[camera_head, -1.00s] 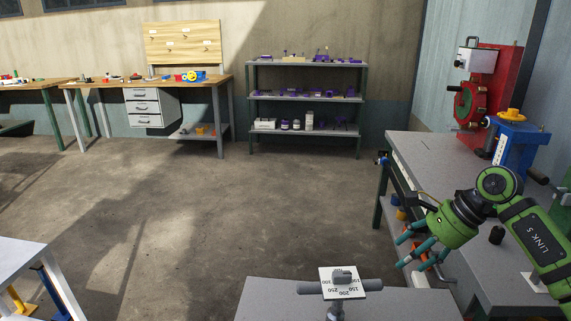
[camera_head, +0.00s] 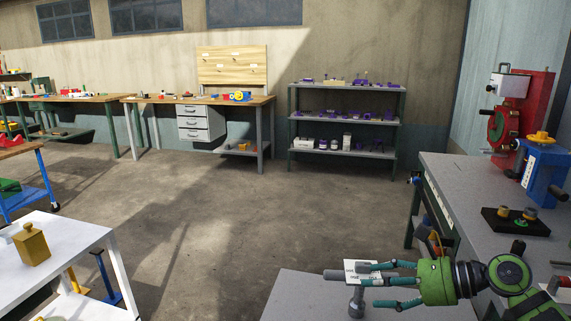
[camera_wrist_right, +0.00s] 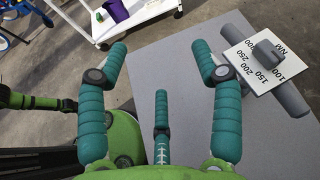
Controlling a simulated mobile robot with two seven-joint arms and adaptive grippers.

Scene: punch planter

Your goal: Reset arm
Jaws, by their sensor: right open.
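My right gripper (camera_head: 372,286) is green with teal fingers, open and empty. It points left in the head view, beside and partly in front of a grey T-shaped gauge with a white number card (camera_head: 352,266). In the right wrist view my right gripper (camera_wrist_right: 160,58) has its fingers spread over a grey tabletop (camera_wrist_right: 178,75). The gauge's number card (camera_wrist_right: 268,62) lies to the right of the fingers there. I cannot tell whether a finger touches the gauge. My left gripper is not seen.
A grey bench (camera_head: 450,190) at right carries a blue machine (camera_head: 543,165), a red machine (camera_head: 520,115) and a black tray (camera_head: 515,224). A white cart (camera_head: 85,240) with a yellow block (camera_head: 32,245) stands at left. The floor between is clear.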

